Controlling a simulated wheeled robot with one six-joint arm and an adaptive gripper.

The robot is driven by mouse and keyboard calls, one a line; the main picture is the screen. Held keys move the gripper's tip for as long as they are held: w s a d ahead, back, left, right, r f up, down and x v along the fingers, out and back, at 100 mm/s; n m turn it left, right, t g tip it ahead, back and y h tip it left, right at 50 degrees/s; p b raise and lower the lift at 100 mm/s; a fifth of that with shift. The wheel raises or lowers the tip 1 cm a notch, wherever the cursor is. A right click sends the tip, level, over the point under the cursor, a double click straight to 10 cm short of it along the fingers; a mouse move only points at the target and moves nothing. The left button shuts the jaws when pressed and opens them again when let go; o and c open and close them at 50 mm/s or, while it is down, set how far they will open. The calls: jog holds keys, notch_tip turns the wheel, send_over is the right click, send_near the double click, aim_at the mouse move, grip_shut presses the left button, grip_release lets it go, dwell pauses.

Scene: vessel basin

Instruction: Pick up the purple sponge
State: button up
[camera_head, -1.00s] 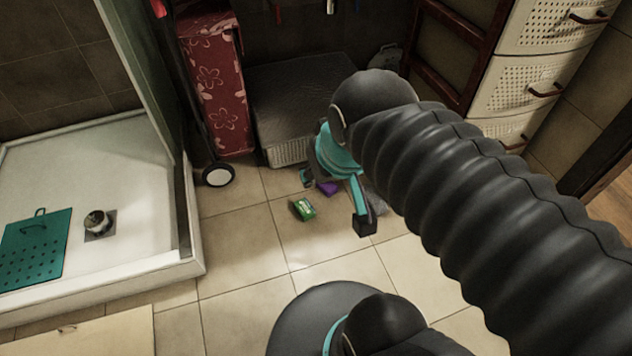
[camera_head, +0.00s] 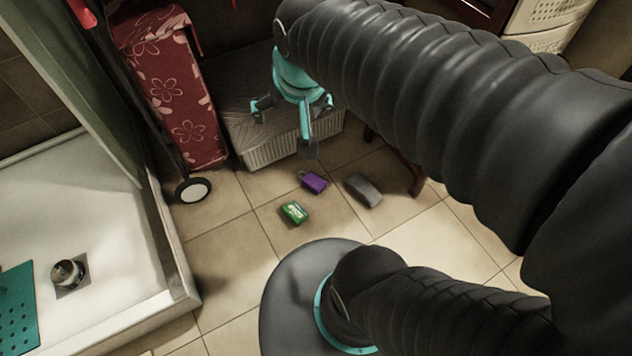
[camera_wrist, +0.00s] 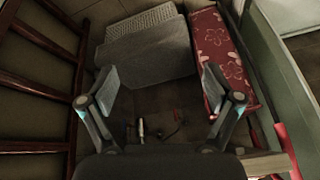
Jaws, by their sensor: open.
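The purple sponge (camera_head: 313,182) lies on the tiled floor in the head view, between a green item and a grey item. A thin loop shows at its upper left end. My gripper (camera_head: 285,125) is open and empty, raised above the floor near the grey basket, up and left of the sponge in the picture. In the wrist view my gripper (camera_wrist: 160,85) shows its two fingers spread wide with nothing between them. The sponge cannot be made out in the wrist view.
A green item (camera_head: 294,212) and a grey item (camera_head: 363,190) lie close to the sponge. A grey basket (camera_head: 262,153) and a red floral board (camera_head: 172,90) stand behind. A wheel (camera_head: 194,190) and the white shower tray (camera_head: 120,240) are at left.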

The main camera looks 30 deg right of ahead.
jog(key=w+d+f+m+g, duration=0.1)
jog(key=w+d+f+m, duration=0.1)
jog(key=w+f+m, duration=0.3)
jog(key=w+d+f+m, duration=0.2)
jog(key=w+m, duration=0.1)
jog(key=w, duration=0.4)
jog(key=m+g+b, duration=0.2)
jog(key=m+g, duration=0.2)
jog(key=m, duration=1.6)
send_over(313, 180)
jog(key=f, duration=5.3)
jog(key=shift+a+f, duration=0.2)
jog(key=shift+f, duration=0.05)
jog(key=shift+w+d+f, duration=0.1)
jog(key=shift+d+f, duration=0.05)
jog(key=shift+f, duration=1.3)
jog(key=shift+d+f, duration=0.15)
jog(key=shift+f, duration=1.3)
jog(key=c, duration=1)
